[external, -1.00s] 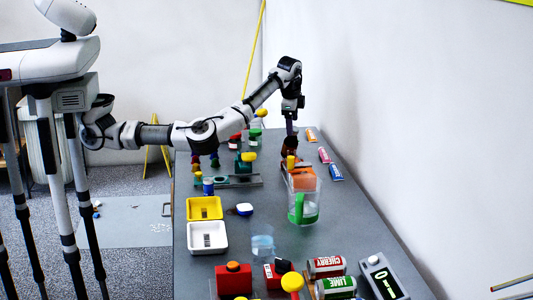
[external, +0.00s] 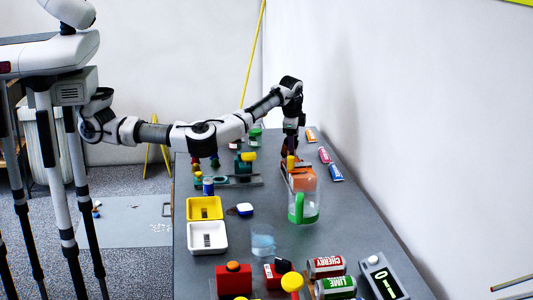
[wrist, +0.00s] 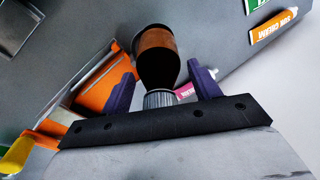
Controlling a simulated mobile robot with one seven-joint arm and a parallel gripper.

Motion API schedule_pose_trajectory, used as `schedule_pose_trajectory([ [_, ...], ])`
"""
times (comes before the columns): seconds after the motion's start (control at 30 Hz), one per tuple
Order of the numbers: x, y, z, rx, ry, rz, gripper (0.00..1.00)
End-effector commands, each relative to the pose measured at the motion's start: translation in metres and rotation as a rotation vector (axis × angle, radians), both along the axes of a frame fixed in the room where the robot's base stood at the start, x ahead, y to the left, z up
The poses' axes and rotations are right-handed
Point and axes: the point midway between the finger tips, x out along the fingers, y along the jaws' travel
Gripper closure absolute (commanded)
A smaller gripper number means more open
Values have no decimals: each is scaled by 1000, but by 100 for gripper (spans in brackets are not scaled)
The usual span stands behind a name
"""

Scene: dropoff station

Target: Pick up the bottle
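A brown bottle (wrist: 156,52) with a dark neck and a grey ridged cap shows in the wrist view. My gripper (wrist: 158,66) is open, with one dark purple finger on each side of the bottle's neck and cap. Gaps show between the fingers and the bottle. In the external view my gripper (external: 290,148) points down at the far part of the grey table. The bottle is small and dark there and hard to tell apart from the fingers.
An orange holder (wrist: 97,92) stands left of the bottle, with a yellow knob (wrist: 18,155) nearby. Several tubes, one orange and white (wrist: 273,27), lie to the right. A clear pitcher (external: 304,207) stands nearer on the table (external: 345,235), beside a white wall.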

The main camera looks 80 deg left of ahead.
Motion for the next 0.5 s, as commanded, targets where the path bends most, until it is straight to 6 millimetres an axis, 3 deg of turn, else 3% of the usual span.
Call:
schedule_pose_trajectory([
  [0.03,0,0,0,0,0,0,45],
  [0.3,0,0,0,0,0,0,79],
  [0.5,0,0,1,0,-1,0,84],
])
